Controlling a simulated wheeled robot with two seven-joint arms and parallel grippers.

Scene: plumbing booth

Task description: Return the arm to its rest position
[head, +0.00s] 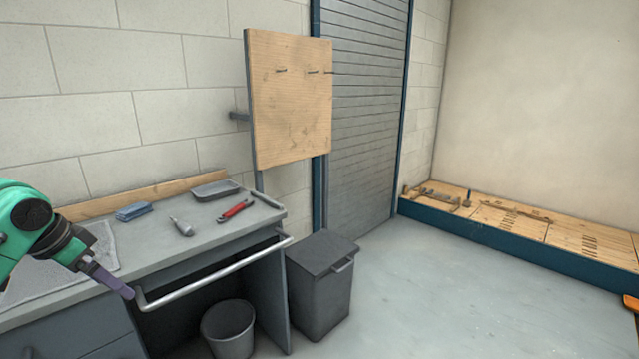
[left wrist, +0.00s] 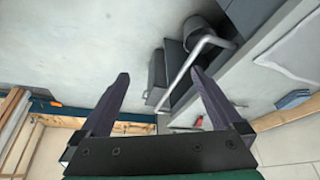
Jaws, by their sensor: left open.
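My left gripper (head: 118,284) comes in at the left edge of the head view on a green arm, over the front edge of the workbench, near the left end of its rail. In the left wrist view my left gripper (left wrist: 162,92) shows two dark fingers spread wide apart with nothing between them. The grey rail (head: 215,272) runs along the bench front, and in the left wrist view the rail (left wrist: 186,72) appears beyond the fingers. I cannot tell whether the gripper touches the rail. My right gripper is in neither view.
A bucket (head: 228,330) and lidded bin (head: 320,290) stand below.

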